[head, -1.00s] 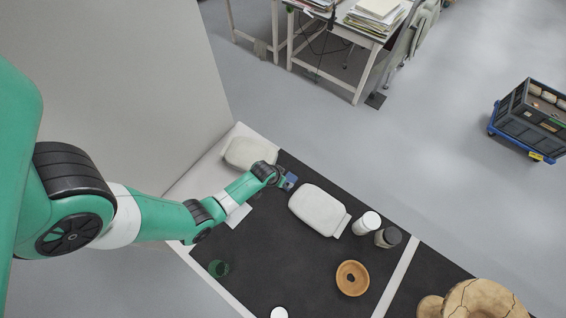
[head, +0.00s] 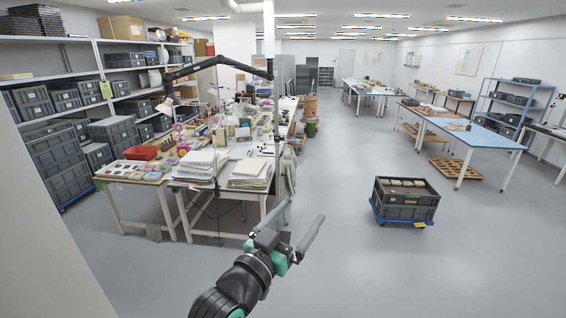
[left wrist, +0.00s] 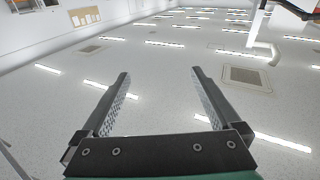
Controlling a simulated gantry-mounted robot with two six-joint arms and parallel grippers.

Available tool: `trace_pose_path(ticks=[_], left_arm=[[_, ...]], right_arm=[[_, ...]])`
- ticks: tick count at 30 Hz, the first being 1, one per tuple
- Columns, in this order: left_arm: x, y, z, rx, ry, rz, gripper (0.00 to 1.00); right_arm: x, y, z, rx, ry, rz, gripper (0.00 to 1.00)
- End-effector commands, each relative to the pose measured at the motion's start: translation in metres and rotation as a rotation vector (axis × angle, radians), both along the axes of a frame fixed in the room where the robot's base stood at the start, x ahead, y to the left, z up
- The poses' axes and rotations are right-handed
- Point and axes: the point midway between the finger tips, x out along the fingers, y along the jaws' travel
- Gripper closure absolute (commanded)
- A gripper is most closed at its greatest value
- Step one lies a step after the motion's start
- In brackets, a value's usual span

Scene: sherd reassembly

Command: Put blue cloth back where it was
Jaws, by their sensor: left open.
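My left gripper (head: 293,222) is raised in front of the room, with its two fingers spread apart. The left wrist view also shows this gripper (left wrist: 160,78) open, with nothing between its fingers and the ceiling lights behind it. The blue cloth is not in view now, and neither is the dark-topped worktable. My right gripper is not in view.
A cluttered workbench (head: 180,184) with paper stacks (head: 203,165) stands beyond the gripper. Shelves with grey crates (head: 52,165) are at the left. A grey crate on a blue dolly (head: 405,203) stands on open floor (head: 350,265). A blue-topped table (head: 480,138) is at the right.

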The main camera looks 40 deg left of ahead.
Motion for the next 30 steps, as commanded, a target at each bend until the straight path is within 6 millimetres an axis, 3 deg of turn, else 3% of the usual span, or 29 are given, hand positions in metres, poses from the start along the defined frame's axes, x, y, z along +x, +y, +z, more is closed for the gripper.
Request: trace_pose_path(ticks=[1, 3, 6, 9, 13, 22, 26, 30], left_arm=[[-0.015, -0.023, 0.059, 0.023, -0.133, -0.039, 0.03], [-0.045, -0.051, 0.126, 0.048, -0.302, -0.085, 0.03], [-0.095, -0.081, 0.198, 0.068, -0.506, -0.138, 0.03], [-0.137, -0.098, 0.239, 0.076, -0.646, -0.171, 0.03], [-0.16, -0.106, 0.258, 0.078, -0.719, -0.185, 0.03], [-0.16, -0.105, 0.263, 0.078, -0.72, -0.185, 0.03], [-0.16, -0.105, 0.296, 0.078, -0.72, -0.184, 0.03], [-0.16, -0.105, 0.35, 0.078, -0.719, -0.184, 0.03]], right_arm=[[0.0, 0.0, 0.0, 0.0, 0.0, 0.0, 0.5], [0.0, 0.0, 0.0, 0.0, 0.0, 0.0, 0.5], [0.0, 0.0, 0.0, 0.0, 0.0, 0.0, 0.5], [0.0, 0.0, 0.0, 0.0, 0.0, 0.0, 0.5], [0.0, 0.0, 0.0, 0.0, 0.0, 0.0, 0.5], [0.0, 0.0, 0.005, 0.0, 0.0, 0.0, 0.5], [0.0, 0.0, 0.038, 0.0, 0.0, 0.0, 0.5], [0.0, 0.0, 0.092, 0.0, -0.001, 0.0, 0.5]])
